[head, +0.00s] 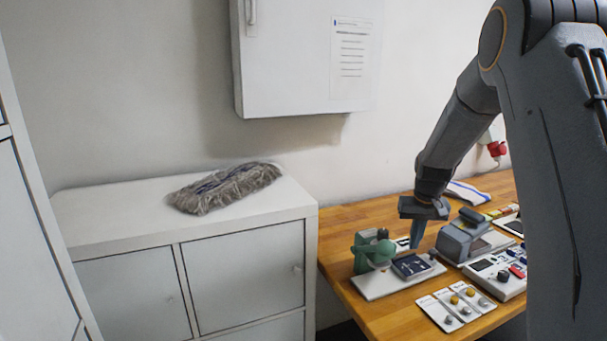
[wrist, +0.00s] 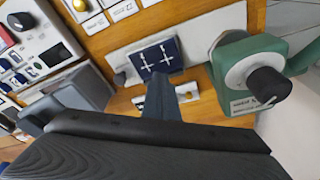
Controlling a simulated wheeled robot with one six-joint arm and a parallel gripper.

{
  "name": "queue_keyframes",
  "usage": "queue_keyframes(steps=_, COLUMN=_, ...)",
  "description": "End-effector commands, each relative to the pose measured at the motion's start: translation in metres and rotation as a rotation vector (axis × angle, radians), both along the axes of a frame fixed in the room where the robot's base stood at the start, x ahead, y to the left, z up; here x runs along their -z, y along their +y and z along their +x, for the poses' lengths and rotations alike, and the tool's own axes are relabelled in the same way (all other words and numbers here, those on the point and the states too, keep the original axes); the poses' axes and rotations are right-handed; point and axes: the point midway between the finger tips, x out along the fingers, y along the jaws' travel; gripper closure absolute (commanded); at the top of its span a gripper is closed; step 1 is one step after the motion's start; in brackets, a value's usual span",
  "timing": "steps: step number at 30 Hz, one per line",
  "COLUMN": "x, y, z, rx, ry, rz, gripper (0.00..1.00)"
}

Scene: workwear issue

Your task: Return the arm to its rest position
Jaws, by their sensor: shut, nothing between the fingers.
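My arm reaches down from the upper right in the head view. My gripper (head: 416,240) points downward above the wooden worktop (head: 342,224), between a green device and a grey device. In the wrist view, my gripper (wrist: 159,92) is shut, with its fingers together and nothing held. The fingertips lie close to a dark blue block with white markings (wrist: 157,58); I cannot tell whether they touch it. The same block shows in the head view (head: 411,266) on a pale base plate.
The green device (head: 373,251) stands close left of my gripper, the grey device (head: 461,238) close right. A control box (head: 497,275) and small plates with knobs (head: 449,309) lie nearby. A white cabinet (head: 250,273) bears a grey mop head (head: 224,188). A wall cabinet (head: 290,60) hangs above.

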Motion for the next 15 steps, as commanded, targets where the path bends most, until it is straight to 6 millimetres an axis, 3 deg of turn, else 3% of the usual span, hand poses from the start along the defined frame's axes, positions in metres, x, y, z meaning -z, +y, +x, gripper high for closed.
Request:
queue_keyframes(steps=8, x=-0.007, y=0.014, z=-0.015, rx=-0.012, ry=-0.001, rz=-0.001, gripper=1.0)
queue_keyframes(steps=15, x=-0.018, y=0.034, z=-0.043, rx=-0.027, ry=-0.005, rz=-0.001, gripper=1.0)
